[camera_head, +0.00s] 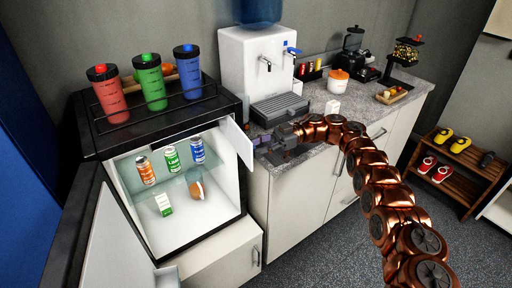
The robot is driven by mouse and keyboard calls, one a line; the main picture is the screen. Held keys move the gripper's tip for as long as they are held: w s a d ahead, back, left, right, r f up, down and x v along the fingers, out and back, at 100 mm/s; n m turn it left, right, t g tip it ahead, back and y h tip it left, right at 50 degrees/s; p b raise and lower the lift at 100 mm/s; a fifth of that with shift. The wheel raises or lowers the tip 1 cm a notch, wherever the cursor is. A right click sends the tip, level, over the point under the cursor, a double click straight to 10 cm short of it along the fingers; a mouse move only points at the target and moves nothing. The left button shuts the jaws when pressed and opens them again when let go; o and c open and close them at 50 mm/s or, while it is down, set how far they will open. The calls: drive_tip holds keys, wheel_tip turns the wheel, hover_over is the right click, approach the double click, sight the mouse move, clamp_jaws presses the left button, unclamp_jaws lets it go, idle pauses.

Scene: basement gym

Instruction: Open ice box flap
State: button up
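A small refrigerator (243,205) stands at the left with its interior exposed. Its main door (108,245) is swung open toward the lower left. A small white panel (238,143), which looks like the ice box flap, sticks out at the upper right of the opening, standing open toward the right. My gripper (264,142) is just right of this flap, in front of the counter edge. Whether it touches the flap is unclear. Its fingers are small and dark, so their opening cannot be made out.
Inside, cans (172,159) stand on a glass shelf, with a small carton (163,204) below. Three tumblers (151,82) stand in a rack on top. A water dispenser (245,60) stands on the counter (320,97) behind my gripper. Floor (320,250) is clear at the front.

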drive_tip(key=shift+o, duration=0.2)
wheel_tip(320, 180, up, 10)
idle(0.7)
